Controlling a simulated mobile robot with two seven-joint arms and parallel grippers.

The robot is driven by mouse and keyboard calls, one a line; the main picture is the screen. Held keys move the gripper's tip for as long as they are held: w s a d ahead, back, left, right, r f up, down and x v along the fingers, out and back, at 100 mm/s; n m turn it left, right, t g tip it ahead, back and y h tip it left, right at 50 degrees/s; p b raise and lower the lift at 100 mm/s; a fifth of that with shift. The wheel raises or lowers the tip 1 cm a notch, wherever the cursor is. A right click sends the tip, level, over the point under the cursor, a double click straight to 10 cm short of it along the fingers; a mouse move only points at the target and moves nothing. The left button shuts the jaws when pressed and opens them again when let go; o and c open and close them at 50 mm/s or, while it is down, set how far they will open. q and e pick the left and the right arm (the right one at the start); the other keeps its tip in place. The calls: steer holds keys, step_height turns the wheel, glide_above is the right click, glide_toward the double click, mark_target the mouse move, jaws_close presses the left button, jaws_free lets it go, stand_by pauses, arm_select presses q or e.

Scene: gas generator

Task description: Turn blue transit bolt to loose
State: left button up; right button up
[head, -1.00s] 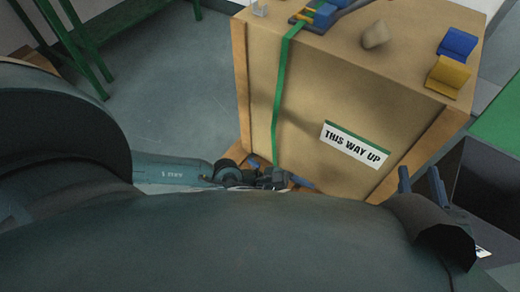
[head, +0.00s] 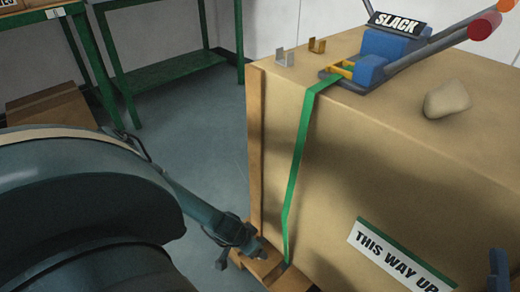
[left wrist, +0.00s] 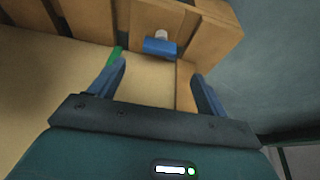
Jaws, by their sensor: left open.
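The blue transit bolt (left wrist: 159,47), with a pale tip, sits at the wooden base in the left wrist view. It lies ahead of my left gripper (left wrist: 158,72), whose two blue fingers are spread apart and empty, with a gap before the bolt. In the head view my left gripper (head: 243,254) is low by the pallet corner (head: 272,266) of the crate (head: 350,140). The bolt cannot be made out there. A blue part of my right gripper (head: 499,270) shows at the lower right edge; its opening cannot be judged.
A green strap (head: 297,170) runs down the crate's side from a blue ratchet (head: 390,45) on top, with a SLACK label (head: 397,22). A tan lump (head: 447,99) and small brackets lie on top. Green tables (head: 172,70) stand behind open floor.

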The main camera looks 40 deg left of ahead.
arm_select(q)
steer(key=b+x, duration=0.2)
steer(key=x, duration=0.4)
steer(key=shift+w+f, duration=0.15)
steer(key=shift+f, duration=0.25)
steer(key=shift+w+f+b, duration=0.3)
steer(key=shift+f, duration=0.3)
arm_select(e)
steer(key=shift+s+d+r+n+y, duration=0.1)
steer(key=shift+s+r+n+y, duration=0.1)
steer(key=shift+r+n+y, duration=0.85)
steer(key=shift+s+d+r+n+y, duration=0.1)
steer(key=shift+s+r+n+y, duration=0.1)
steer(key=shift+r+n+y, duration=0.8)
steer(key=shift+f+n+y, duration=0.25)
arm_select(q)
steer(key=c, duration=1)
